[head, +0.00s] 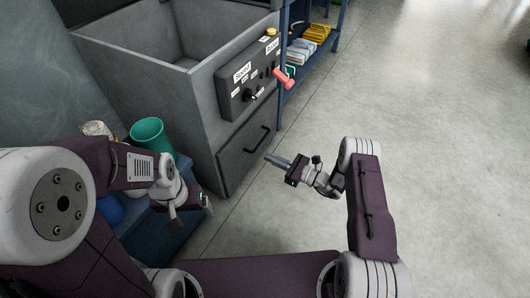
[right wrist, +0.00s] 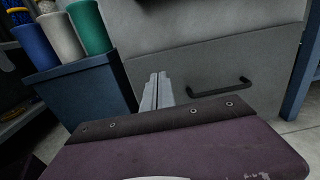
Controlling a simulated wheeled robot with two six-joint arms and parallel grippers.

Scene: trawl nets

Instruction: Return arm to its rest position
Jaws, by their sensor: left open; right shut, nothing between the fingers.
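My right gripper (head: 277,161) is shut and empty in the head view, held in front of the grey cabinet's drawer. Its closed fingers also show in the right wrist view (right wrist: 157,91), pointing toward the drawer front, left of the black handle (right wrist: 220,88). My left gripper (head: 192,215) is at the left in the head view, open, above the dark blue stand, with nothing seen in it. My right arm is bent, with its forearm upright at the right of the head view.
A grey open-topped cabinet (head: 187,91) has a control panel (head: 247,79) with a red lever (head: 283,78). A green cup (head: 148,134) stands on a blue stand (right wrist: 84,92) near my left arm. A blue shelf (head: 327,42) stands behind. The floor at right is clear.

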